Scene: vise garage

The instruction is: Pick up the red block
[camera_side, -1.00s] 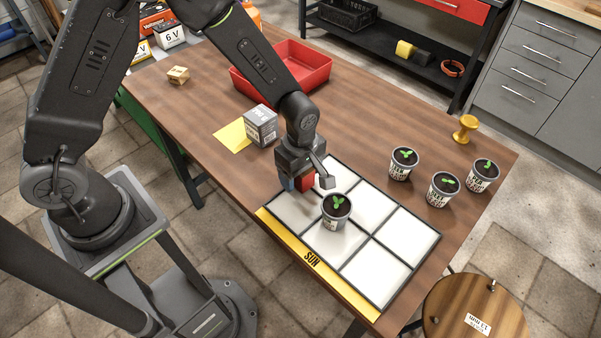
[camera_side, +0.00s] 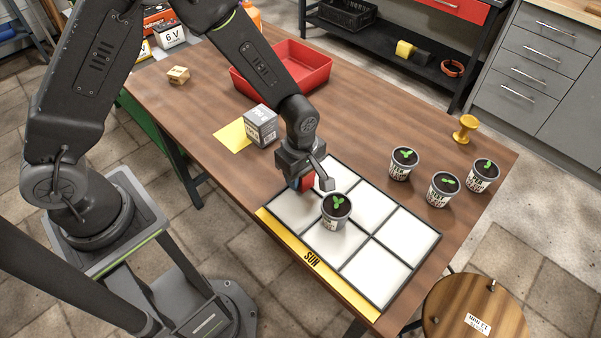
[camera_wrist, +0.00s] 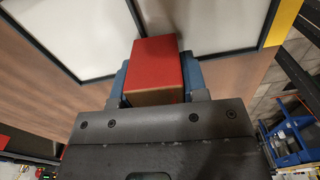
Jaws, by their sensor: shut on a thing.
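The red block (camera_wrist: 155,65) is between the blue finger pads of my gripper (camera_wrist: 155,82) in the wrist view. My gripper is shut on it. In the side view, my gripper (camera_side: 308,182) points down over the back left of the white-panelled tray marked SUN (camera_side: 283,238). Only a small part of the red block (camera_side: 306,183) shows there, between the fingers. Whether the block touches the tray is not clear.
A potted seedling (camera_side: 336,211) stands on the tray right beside my gripper. More potted seedlings (camera_side: 403,163) stand to the right. A grey box (camera_side: 262,126) sits on a yellow sheet (camera_side: 232,136). A red bin (camera_side: 300,70) and a yellow knob-shaped object (camera_side: 466,128) are farther back.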

